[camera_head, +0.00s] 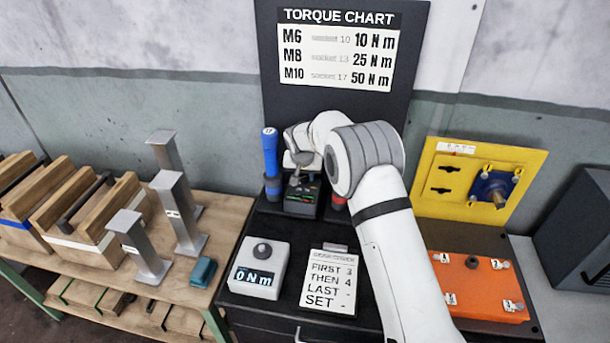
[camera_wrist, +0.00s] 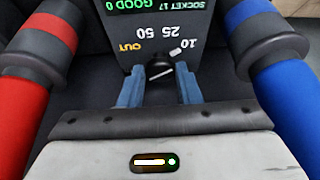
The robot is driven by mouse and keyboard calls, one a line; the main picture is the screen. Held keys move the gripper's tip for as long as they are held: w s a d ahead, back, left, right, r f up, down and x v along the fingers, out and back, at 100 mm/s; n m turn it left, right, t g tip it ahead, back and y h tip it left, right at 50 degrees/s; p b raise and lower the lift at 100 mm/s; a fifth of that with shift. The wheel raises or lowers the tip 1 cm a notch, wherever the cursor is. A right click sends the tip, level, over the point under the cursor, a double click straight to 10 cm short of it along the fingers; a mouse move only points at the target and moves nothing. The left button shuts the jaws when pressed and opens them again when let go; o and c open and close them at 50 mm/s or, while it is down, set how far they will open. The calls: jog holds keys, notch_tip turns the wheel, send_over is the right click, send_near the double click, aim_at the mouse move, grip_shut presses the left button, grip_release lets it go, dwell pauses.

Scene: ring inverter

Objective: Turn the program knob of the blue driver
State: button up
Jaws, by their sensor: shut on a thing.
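The blue driver (camera_head: 270,152) stands upright in a holder left of my arm, and its blue handle fills the right side of the wrist view (camera_wrist: 276,85). A dark control box (camera_head: 303,197) with a small lit screen stands beside it. In the wrist view its face, upside down, reads OUT, 25, 50 and 10 around a black program knob (camera_wrist: 160,72). The knob has a white line; which label it marks is hard to tell. My gripper (camera_wrist: 158,88) has its two blue-grey fingers closed on either side of the knob. In the head view my wrist hides the knob.
A red driver (camera_wrist: 35,60) stands on the box's other side, close to my gripper. A torque meter (camera_head: 258,268) reading 0 Nm and an order card (camera_head: 330,283) lie in front. A yellow panel (camera_head: 455,185) and orange plate (camera_head: 475,285) are to the right.

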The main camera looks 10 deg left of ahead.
aim_at(307, 178)
jog(key=n+b, duration=0.1)
jog(key=n, duration=0.1)
jog(key=n+y+b, duration=0.1)
jog(key=n, duration=0.1)
jog(key=n+y+b, duration=0.1)
jog(key=shift+w+d+f+n+g+b, duration=0.1)
jog(key=shift+d+f+n+g+b, duration=0.05)
jog(key=shift+d+n+g+b, duration=0.2)
jog(key=shift+n+g+y+b, duration=0.35)
jog(key=shift+n+y+b, duration=0.25)
jog(key=shift+n+b, duration=0.9)
jog(key=shift+n, duration=0.25)
jog(key=o, duration=1)
jog(key=shift+c, duration=0.2)
jog(key=shift+r, duration=0.2)
notch_tip(307, 178, up, 10)
jog(key=b, duration=0.1)
jog(key=shift+w, duration=0.1)
